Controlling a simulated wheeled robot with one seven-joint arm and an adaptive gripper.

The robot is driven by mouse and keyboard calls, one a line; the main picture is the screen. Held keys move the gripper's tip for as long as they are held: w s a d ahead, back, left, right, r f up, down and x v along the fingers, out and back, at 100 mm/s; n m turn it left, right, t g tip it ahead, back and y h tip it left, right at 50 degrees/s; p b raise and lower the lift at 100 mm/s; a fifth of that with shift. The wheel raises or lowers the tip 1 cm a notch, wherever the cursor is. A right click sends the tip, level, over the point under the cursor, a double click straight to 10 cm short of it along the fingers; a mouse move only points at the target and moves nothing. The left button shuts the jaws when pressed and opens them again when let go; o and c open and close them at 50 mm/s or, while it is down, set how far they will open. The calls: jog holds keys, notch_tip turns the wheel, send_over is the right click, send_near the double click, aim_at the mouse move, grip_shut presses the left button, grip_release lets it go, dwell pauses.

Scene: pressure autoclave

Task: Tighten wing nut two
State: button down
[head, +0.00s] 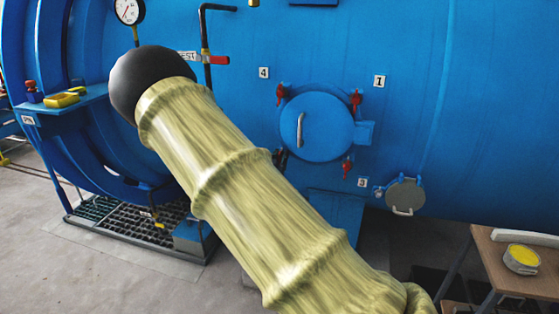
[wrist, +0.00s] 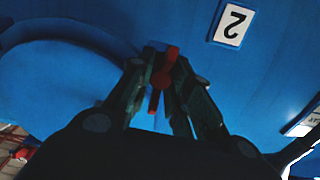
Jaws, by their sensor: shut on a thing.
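Wing nut two (wrist: 165,78) is red and shows between my fingers in the wrist view, beside the "2" label (wrist: 234,24), which appears upside down. My gripper (wrist: 164,62) is shut on it, with dark fingers on both sides. In the head view, the round blue hatch (head: 325,135) is closed and has a pale handle (head: 299,130). A small dark part of my gripper (head: 281,158) shows at the hatch's lower left. My yellowish sleeved arm hides wing nut two and its label there.
Other red wing nuts stand at the hatch's upper left (head: 281,94), upper right (head: 356,99) and lower right (head: 347,167). A small round grey cover (head: 405,195) is lower right.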

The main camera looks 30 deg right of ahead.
jog(key=shift+f+m+b, duration=0.1)
jog(key=shift+m+b, duration=0.2)
jog(key=m+b, duration=1.1)
jog(key=b, duration=0.1)
jog(key=m+b, duration=1.1)
jog(key=b, duration=0.1)
jog(key=f+m+b, duration=0.1)
jog(key=m+b, duration=1)
jog(key=b, duration=0.1)
jog(key=shift+r+m+b, duration=0.15)
jog(key=shift+m+b, duration=0.45)
jog(key=shift+b, duration=0.1)
